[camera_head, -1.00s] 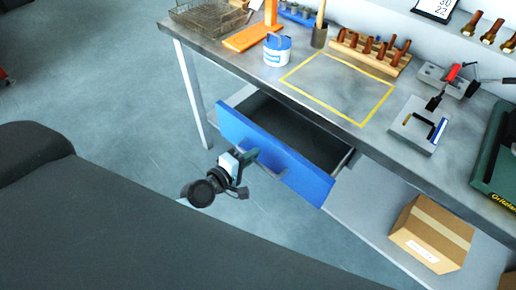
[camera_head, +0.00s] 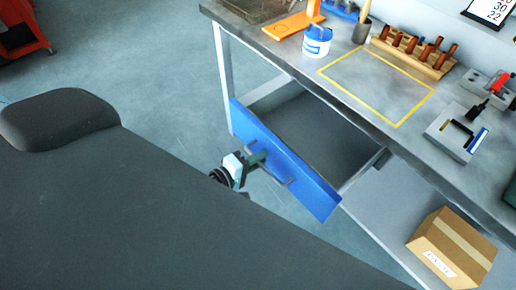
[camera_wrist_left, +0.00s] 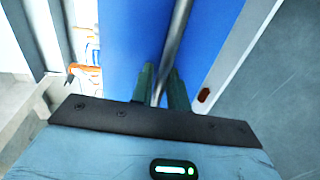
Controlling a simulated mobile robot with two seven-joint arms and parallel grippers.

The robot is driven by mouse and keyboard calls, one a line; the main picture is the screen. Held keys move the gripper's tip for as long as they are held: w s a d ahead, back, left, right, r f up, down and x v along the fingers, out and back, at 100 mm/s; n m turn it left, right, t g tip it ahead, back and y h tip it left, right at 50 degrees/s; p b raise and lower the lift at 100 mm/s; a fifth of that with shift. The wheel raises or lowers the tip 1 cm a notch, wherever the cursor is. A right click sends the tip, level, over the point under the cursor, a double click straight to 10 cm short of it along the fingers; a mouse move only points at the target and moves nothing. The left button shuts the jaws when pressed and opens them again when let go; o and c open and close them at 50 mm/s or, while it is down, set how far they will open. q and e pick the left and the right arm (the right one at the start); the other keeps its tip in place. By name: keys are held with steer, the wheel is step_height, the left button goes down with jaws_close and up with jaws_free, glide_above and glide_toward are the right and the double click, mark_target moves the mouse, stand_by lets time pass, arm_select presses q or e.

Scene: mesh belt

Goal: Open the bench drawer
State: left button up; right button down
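The bench drawer (camera_head: 313,195) has a blue front and stands well out from under the bench top. Its grey inside (camera_head: 315,130) shows and looks empty. A grey bar handle (camera_head: 282,180) runs along the front. My left gripper (camera_head: 262,163) is at the handle, in front of the drawer. In the left wrist view, its two dark green fingers (camera_wrist_left: 162,88) lie on either side of the handle bar (camera_wrist_left: 178,35) and look closed on it. The blue front (camera_wrist_left: 215,40) fills the space behind them. My right gripper is not in view.
The bench top (camera_head: 300,65) carries a blue-and-white tub (camera_head: 317,41), a wooden rack of tools (camera_head: 412,50) and a yellow-outlined area. A cardboard box (camera_head: 452,250) sits on the lower shelf. A red cart (camera_head: 22,35) stands far left. The floor between is clear.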

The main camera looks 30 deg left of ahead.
arm_select(q)
steer(key=shift+o, duration=0.8)
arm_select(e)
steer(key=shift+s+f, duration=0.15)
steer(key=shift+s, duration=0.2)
arm_select(q)
steer(key=b+v, duration=0.1)
steer(key=v, duration=0.7)
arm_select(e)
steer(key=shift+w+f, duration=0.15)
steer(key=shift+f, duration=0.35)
arm_select(q)
steer(key=shift+w, duration=0.1)
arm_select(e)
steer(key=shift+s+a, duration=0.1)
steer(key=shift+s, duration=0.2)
arm_select(q)
steer(key=shift+f, duration=0.1)
